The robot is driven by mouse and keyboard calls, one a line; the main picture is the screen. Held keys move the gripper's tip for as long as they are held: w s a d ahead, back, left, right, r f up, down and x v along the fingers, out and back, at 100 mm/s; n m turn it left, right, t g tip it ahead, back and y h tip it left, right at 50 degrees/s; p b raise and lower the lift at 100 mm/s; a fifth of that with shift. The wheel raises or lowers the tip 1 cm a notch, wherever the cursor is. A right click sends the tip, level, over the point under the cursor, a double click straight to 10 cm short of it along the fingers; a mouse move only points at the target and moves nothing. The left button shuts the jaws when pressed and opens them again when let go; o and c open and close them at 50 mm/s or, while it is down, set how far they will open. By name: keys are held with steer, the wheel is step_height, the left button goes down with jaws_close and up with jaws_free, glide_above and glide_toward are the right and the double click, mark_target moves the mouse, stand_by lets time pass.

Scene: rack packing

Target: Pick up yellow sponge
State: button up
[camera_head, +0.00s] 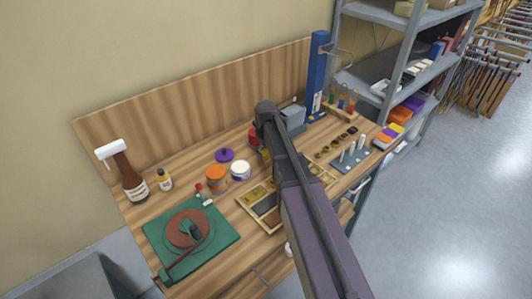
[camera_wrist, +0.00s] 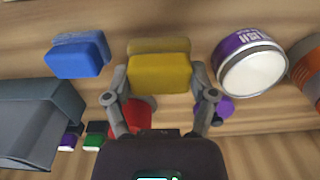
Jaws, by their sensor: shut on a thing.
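The yellow sponge (camera_wrist: 160,74) is a rounded block in the upper middle of the wrist view. My gripper (camera_wrist: 161,93) is shut on it, with one finger at its left side and one at its right. In the head view my arm hides most of the gripper, and a small yellow patch (camera_head: 266,157) shows beside the arm; I cannot tell for sure that it is the sponge. Whether the sponge touches the bench is unclear.
A blue sponge (camera_wrist: 78,55) lies to the left, and a grey box (camera_wrist: 38,115) is below it. A white-topped jar (camera_wrist: 250,66) stands close on the right.

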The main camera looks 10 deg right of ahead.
steer(key=shift+s+r, duration=0.15)
steer(key=shift+r, duration=0.45)
steer(key=s, duration=0.5)
steer(key=s+p, duration=0.1)
steer(key=s, duration=0.4)
steer(key=s+r, duration=0.1)
steer(key=s, duration=0.4)
steer(key=shift+s, duration=0.35)
steer(key=o, duration=0.5)
steer(key=c, duration=0.5)
steer(key=shift+w+a+r+p, duration=1.1)
steer(key=shift+w+a, duration=0.6)
steer(key=shift+w, duration=0.55)
steer(key=shift+w+a+r+p, duration=1.1)
steer(key=shift+w+a, duration=0.65)
steer(key=shift+w, duration=0.45)
steer(key=shift+w+a+r+p, duration=1.1)
steer(key=shift+w+a, duration=0.6)
steer(key=shift+w, duration=0.55)
steer(key=shift+f, duration=0.15)
